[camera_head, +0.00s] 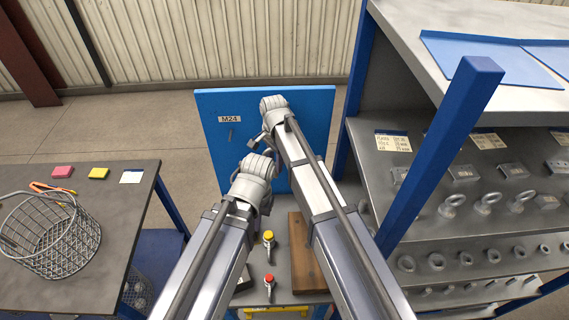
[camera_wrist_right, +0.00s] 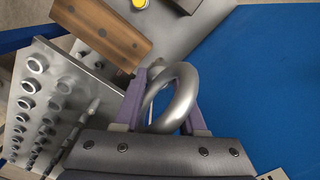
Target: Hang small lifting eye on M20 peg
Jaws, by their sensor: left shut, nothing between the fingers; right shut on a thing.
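The blue board (camera_head: 210,160) stands upright behind the bench and carries an M24 label (camera_head: 229,119) with a small peg (camera_head: 229,134) below it. No M20 label or peg is visible; my arms cover part of the board. My right gripper (camera_wrist_right: 166,100) is shut on a silver lifting eye (camera_wrist_right: 186,100), whose ring shows between and beyond its purple fingers. My left gripper (camera_head: 257,141) is shut and empty, in front of the board's lower middle.
A wooden block (camera_head: 301,262) and yellow-topped (camera_head: 268,238) and red-topped (camera_head: 269,282) items are on the bench below. A grey rack (camera_head: 430,225) with several lifting eyes and rings is right, behind a blue post (camera_head: 440,150). A wire basket (camera_head: 50,235) stands on the left table.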

